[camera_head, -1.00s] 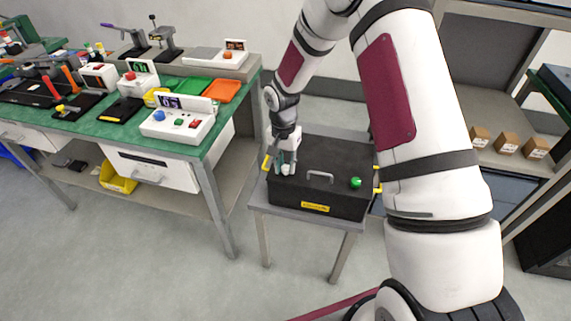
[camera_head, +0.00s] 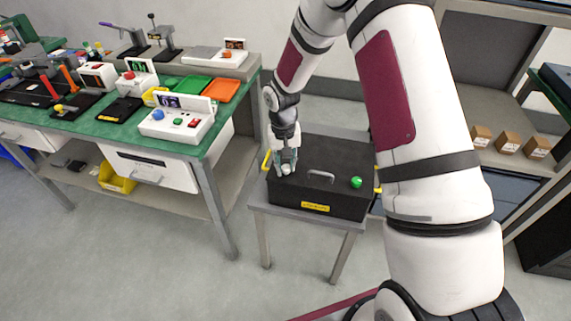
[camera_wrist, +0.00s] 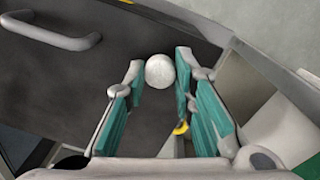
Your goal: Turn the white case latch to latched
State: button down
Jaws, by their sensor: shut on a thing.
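The black case (camera_head: 335,180) stands closed on a small grey table. It has a grey handle (camera_head: 321,175) on its lid and a yellow label on its front. The white case latch (camera_wrist: 160,71) shows in the wrist view as a round knob between my fingertips. My gripper (camera_head: 285,165) reaches down onto the left part of the lid. In the wrist view my gripper (camera_wrist: 158,78) is shut on the white latch. In the head view the latch is mostly hidden by the fingers. Its turned position cannot be read.
A green knob (camera_head: 356,182) sits at the lid's right side. Yellow clasps are at the case's sides. A green-topped workbench (camera_head: 90,124) with devices and trays stands at left. Brown boxes (camera_head: 508,144) sit on a shelf at right. Floor in front is clear.

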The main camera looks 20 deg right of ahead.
aim_at(285, 169)
jog(key=n, duration=1.2)
dwell(0.5)
jog(key=shift+s, duration=0.1)
jog(key=c, duration=1.3)
grip_release()
notch_tip(285, 169, up, 12)
jog(key=shift+s+a, duration=0.15)
